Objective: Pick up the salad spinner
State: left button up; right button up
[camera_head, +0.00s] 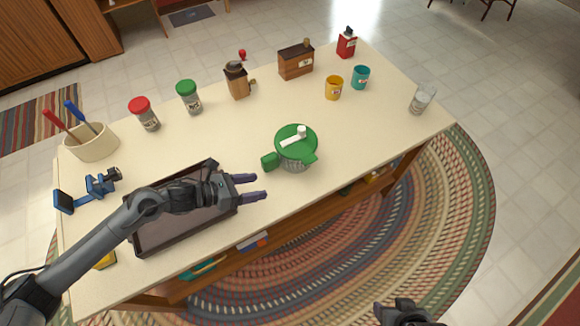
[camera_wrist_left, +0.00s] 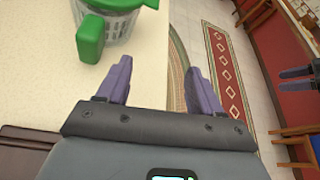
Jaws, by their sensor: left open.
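The salad spinner (camera_head: 297,158) stands upright on the pale table (camera_head: 210,137), near its front edge. It has a green lid with a white crank handle and a green grip on its left side. My left gripper (camera_head: 263,187) is open and empty, to the left of the spinner and a little nearer the front edge, apart from it. In the left wrist view the spinner (camera_wrist_left: 112,22) shows only in part at the top left, beyond the open fingers (camera_wrist_left: 160,85). My right gripper (camera_head: 400,312) shows only in part at the bottom edge, over the rug.
A dark tray (camera_head: 150,243) lies under my left arm. Behind the spinner stand a coffee grinder (camera_head: 237,82), a yellow mug (camera_head: 334,88), a teal mug (camera_head: 360,77) and a glass (camera_head: 420,100). Red-lidded (camera_head: 145,115) and green-lidded jars (camera_head: 189,98) stand at the back left.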

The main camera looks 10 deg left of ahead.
pick_arm(q)
jog(key=m+t+y+b, duration=0.1)
jog(key=b, duration=0.6)
send_near(266, 158)
jog(key=d+f, duration=0.1)
jog(key=f, duration=0.1)
jog(key=shift+t, duration=0.3)
jog(key=w+d+b, duration=0.1)
jog(key=w+d, duration=0.2)
jog(key=shift+f, duration=0.15)
jog(key=shift+w+d+f, duration=0.2)
jog(key=shift+w+d, duration=0.15)
jog(key=shift+w+d+f+m+b, duration=0.25)
jog(key=shift+w+f+m+b, duration=0.05)
jog(key=shift+b, duration=0.1)
jog(key=x, duration=0.4)
jog(key=shift+w+d+f+b, duration=0.1)
jog(key=shift+b, duration=0.3)
pick_arm(e)
notch_tip(266, 158, down, 12)
pick_arm(q)
jog(key=shift+c, duration=0.3)
grip_shut()
